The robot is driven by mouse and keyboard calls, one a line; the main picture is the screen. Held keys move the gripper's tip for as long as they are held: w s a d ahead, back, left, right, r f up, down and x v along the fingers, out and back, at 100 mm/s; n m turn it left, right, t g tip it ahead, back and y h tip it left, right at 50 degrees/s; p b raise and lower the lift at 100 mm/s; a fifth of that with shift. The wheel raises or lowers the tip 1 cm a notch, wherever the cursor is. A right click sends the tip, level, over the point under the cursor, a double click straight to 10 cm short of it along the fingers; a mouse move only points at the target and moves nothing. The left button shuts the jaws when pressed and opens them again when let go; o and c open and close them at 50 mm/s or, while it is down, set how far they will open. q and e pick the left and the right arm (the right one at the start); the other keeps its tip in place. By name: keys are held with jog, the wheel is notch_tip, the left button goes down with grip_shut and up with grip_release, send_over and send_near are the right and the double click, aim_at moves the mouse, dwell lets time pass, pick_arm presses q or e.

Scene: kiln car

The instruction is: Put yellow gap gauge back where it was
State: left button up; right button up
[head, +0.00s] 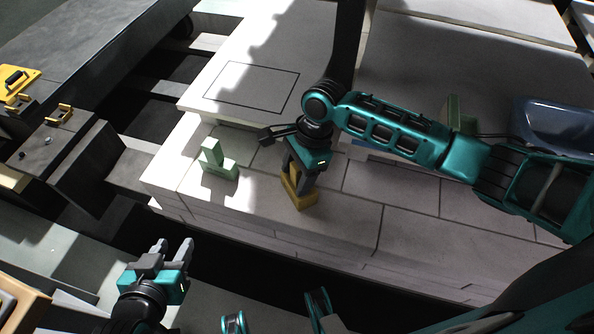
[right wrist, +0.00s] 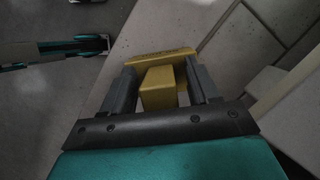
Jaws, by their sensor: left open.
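The yellow gap gauge (head: 299,192) stands on the pale block deck near its front edge. My right gripper (head: 300,174) reaches down over it from above. In the right wrist view my right gripper's fingers (right wrist: 163,85) stand on either side of the gauge's upright block (right wrist: 158,90), with narrow gaps showing beside it. The gauge's wider yellow base (right wrist: 165,58) lies beyond, with dark lettering too small to read. My left gripper (head: 174,246) is open and empty, low at the left, apart from the deck.
A pale green stepped gauge (head: 217,160) stands on the deck left of the yellow one. A thin dark rectangle (head: 252,88) is outlined on the deck behind. A blue bin (head: 558,125) and a darker green piece (head: 461,112) are at the right. A dark gap runs before the deck.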

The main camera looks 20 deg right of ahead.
jog(key=shift+r, duration=0.4)
jog(key=p+v, duration=0.2)
jog(key=v, duration=0.5)
jog(key=shift+p, duration=0.3)
jog(key=shift+s, duration=0.1)
